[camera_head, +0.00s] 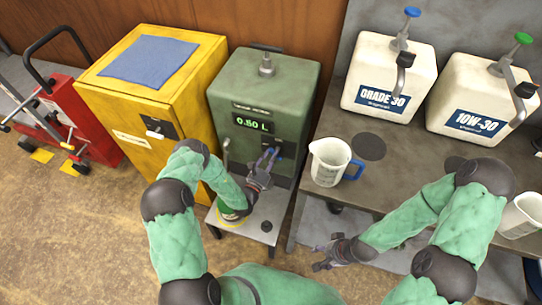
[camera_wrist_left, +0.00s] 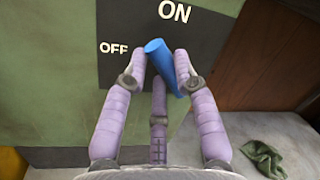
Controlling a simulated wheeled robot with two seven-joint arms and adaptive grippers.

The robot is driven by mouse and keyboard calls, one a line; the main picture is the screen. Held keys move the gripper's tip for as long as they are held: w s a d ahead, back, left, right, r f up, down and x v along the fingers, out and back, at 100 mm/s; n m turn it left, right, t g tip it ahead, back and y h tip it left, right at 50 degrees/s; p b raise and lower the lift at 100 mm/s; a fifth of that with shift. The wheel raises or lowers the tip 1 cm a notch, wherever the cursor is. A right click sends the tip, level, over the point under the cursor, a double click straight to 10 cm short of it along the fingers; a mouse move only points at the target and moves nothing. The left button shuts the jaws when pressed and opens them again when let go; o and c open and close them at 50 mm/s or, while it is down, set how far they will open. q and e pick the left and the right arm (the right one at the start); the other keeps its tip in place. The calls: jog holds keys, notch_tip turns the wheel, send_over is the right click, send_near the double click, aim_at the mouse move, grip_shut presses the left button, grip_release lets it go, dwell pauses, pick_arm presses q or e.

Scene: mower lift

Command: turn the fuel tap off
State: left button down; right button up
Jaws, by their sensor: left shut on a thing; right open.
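The fuel tap is a blue lever (camera_wrist_left: 160,56) on a dark plate with OFF and ON labels, seen in the left wrist view. Its near end lies between the two labels, to the right of OFF and below ON. My left gripper (camera_wrist_left: 165,62) has its purple fingers on both sides of the lever and is shut on it. In the head view my left gripper (camera_head: 264,166) is at the front of the green fuel dispenser (camera_head: 240,85), mostly hiding the tap. The dispenser's display reads 0.50 L. My right gripper (camera_head: 326,256) is open and empty, low in front of the bench.
A grey stand (camera_head: 258,233) is below the dispenser. A yellow cabinet (camera_head: 185,100) with a blue cloth (camera_head: 150,60) stands to its left. The bench (camera_head: 400,155) to the right holds a measuring jug (camera_head: 326,163) and two white oil containers (camera_head: 380,75), (camera_head: 470,105).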

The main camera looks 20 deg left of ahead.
pick_arm(q)
jog(key=shift+d+f+n+t+y+p, duration=0.15)
jog(key=shift+n+y, duration=0.3)
jog(key=shift+n, duration=1.45)
jog(key=shift+f+n+t+y+p, duration=0.1)
jog(key=shift+f+n+y+p, duration=0.25)
jog(key=shift+n, duration=1.55)
jog(key=shift+d+f+n+t+y+p, duration=0.15)
jog(key=shift+n+y, duration=0.35)
jog(key=shift+n, duration=1.4)
jog(key=shift+a, duration=0.1)
jog(key=c, duration=1)
grip_release()
jog(key=s, duration=0.4)
jog(key=s+f, duration=0.1)
jog(key=s, duration=0.3)
jog(key=s+f, duration=0.1)
jog(key=s, duration=0.2)
jog(key=shift+s+a+f, duration=0.15)
jog(key=shift+s+a, duration=0.05)
jog(key=shift+s, duration=0.2)
